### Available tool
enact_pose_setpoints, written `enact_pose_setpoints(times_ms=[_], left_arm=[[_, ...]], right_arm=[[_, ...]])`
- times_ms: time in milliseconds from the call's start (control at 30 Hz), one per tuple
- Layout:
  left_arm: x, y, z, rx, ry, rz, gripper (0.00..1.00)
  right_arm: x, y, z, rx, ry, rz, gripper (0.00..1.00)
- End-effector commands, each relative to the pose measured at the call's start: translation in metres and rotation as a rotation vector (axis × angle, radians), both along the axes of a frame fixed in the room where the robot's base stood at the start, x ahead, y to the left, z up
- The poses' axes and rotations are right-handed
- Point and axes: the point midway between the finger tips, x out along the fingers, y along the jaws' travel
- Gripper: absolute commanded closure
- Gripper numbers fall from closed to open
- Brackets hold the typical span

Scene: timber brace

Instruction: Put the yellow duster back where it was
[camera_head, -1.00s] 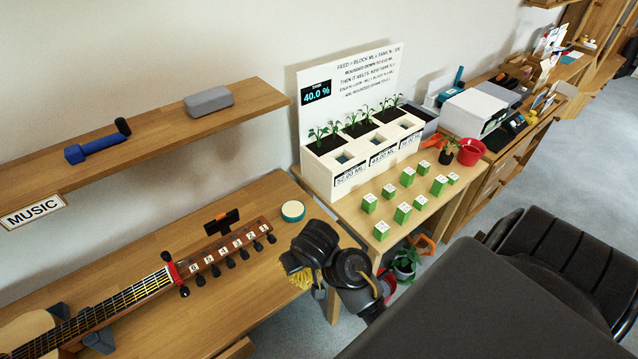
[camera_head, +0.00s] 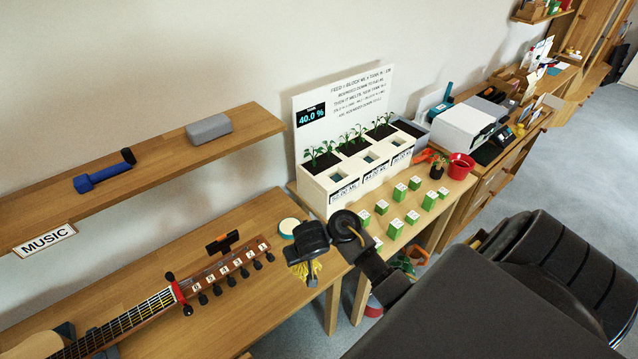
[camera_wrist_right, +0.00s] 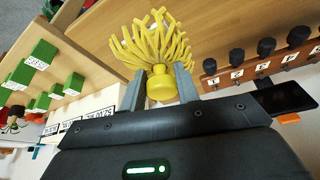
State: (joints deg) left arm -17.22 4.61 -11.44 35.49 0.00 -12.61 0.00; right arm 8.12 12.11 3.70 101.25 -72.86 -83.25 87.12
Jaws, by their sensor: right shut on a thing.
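The yellow duster (camera_wrist_right: 158,55) shows in the right wrist view, with a rounded yellow base and a spread of yellow strands. My right gripper (camera_wrist_right: 160,88) is shut on its base, one finger on each side. In the head view the right gripper (camera_head: 308,262) is over the right end of the music bench, and the yellow strands (camera_head: 304,270) show just below it. Whether the strands touch the bench is not clear. My left gripper is not in view.
A guitar (camera_head: 150,300) lies on the bench (camera_head: 170,245) left of the gripper. A round tin (camera_head: 289,227) stands behind it. A wall shelf (camera_head: 150,165) holds a blue dumbbell-like tool and a grey case. Green blocks (camera_head: 398,228) stand on the table at right.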

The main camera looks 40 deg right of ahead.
Motion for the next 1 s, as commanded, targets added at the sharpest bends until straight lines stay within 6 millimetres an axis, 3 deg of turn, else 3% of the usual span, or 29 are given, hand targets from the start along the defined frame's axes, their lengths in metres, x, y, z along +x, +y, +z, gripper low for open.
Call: enact_pose_setpoints(times_ms=[33,167,200,400,700,800,1000], left_arm=[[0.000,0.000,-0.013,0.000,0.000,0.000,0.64],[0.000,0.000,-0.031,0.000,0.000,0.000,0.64],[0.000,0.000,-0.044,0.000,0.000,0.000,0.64],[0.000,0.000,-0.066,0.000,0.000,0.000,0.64],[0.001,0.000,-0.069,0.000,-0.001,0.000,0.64],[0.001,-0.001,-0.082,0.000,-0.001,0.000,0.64],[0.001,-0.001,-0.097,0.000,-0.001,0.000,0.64]], right_arm=[[0.005,-0.016,-0.013,-0.007,0.000,0.000,0.87],[0.015,-0.048,-0.029,-0.006,0.001,-0.003,0.87],[0.016,-0.052,-0.043,-0.004,0.001,0.000,0.87],[0.024,-0.075,-0.067,-0.003,0.000,0.000,0.87],[0.026,-0.082,-0.072,0.000,0.000,0.001,0.87],[0.029,-0.091,-0.086,-0.003,0.001,0.000,0.87],[0.028,-0.089,-0.110,-0.002,0.001,0.002,0.87]])
